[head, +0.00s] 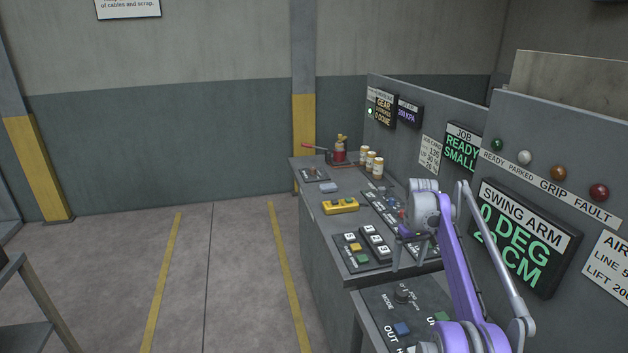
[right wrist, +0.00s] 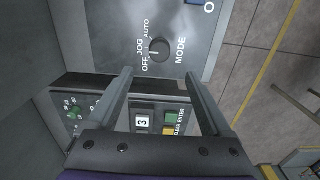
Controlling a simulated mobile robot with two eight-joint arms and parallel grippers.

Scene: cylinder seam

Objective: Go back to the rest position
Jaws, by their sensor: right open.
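My right gripper (head: 408,262) is at the end of my purple and grey right arm, over the control consoles at the right of the head view. In the right wrist view its two fingers (right wrist: 158,82) are wide apart with nothing between them. Beneath them are the edge of the mode panel (right wrist: 185,22) and the gap beside the keypad panel. The black mode knob (right wrist: 159,49) lies just beyond the fingertips; it also shows in the head view (head: 403,293). My left gripper is not in view.
The keypad panel (head: 345,258), a yellow pendant (head: 341,206) and several small jars (head: 371,163) sit on the long console. Upright sign panels, including the swing arm display (head: 522,238), stand close on the right. Open floor (head: 190,290) lies to the left.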

